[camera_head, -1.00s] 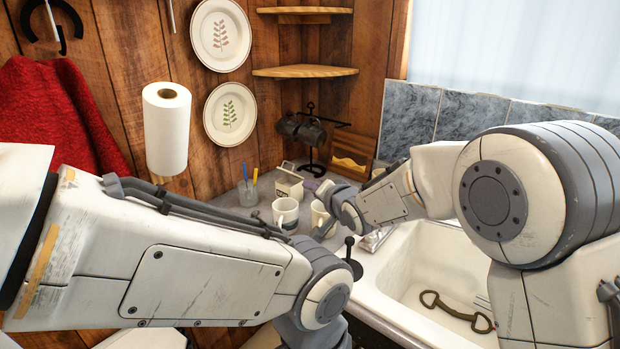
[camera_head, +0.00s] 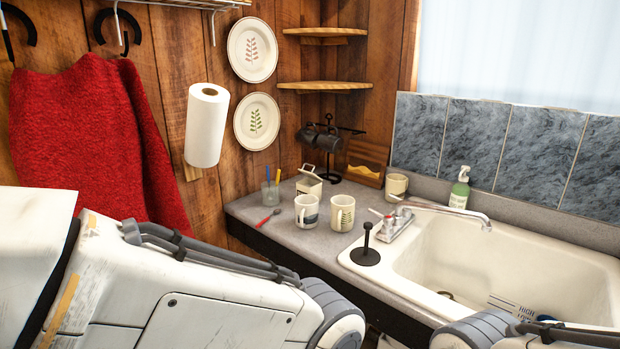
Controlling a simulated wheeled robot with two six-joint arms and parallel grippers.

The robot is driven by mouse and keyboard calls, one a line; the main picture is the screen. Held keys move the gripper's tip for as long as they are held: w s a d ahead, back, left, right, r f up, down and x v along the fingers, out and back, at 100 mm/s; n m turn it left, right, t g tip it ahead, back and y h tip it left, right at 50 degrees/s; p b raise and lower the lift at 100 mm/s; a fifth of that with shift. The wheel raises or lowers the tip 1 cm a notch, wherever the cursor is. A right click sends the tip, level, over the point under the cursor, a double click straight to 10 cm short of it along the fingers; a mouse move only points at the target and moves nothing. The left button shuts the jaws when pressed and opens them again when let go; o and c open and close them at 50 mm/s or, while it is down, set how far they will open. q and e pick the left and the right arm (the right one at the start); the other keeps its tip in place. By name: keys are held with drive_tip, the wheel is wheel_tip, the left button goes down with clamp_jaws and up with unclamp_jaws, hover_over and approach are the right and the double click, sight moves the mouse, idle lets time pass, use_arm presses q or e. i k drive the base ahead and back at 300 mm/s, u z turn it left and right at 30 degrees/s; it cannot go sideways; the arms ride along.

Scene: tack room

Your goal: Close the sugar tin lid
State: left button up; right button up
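The sugar tin appears to be the small cream box (camera_head: 310,185) at the back of the counter, behind the two mugs. A pale flap, seemingly its lid (camera_head: 307,169), stands raised at the tin's back; it is small in view, so its exact angle is hard to tell. My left arm crosses the lower left of the head view, well short of the tin, and its gripper is out of view. Only part of my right arm shows at the bottom right, and its gripper is out of view too. Nothing of mine touches the tin.
Two mugs (camera_head: 307,211) (camera_head: 341,213) stand in front of the tin. A glass with pens (camera_head: 270,194) and a red spoon (camera_head: 268,217) are to the left. A mug tree (camera_head: 329,160) stands behind. A black stand (camera_head: 366,249) and the sink (camera_head: 480,262) are to the right.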

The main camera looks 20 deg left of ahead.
sight(311, 174)
drive_tip(key=k, duration=0.8)
drive_tip(key=u, duration=0.85)
drive_tip(key=i, duration=1.4)
drive_tip(key=z, duration=0.25)
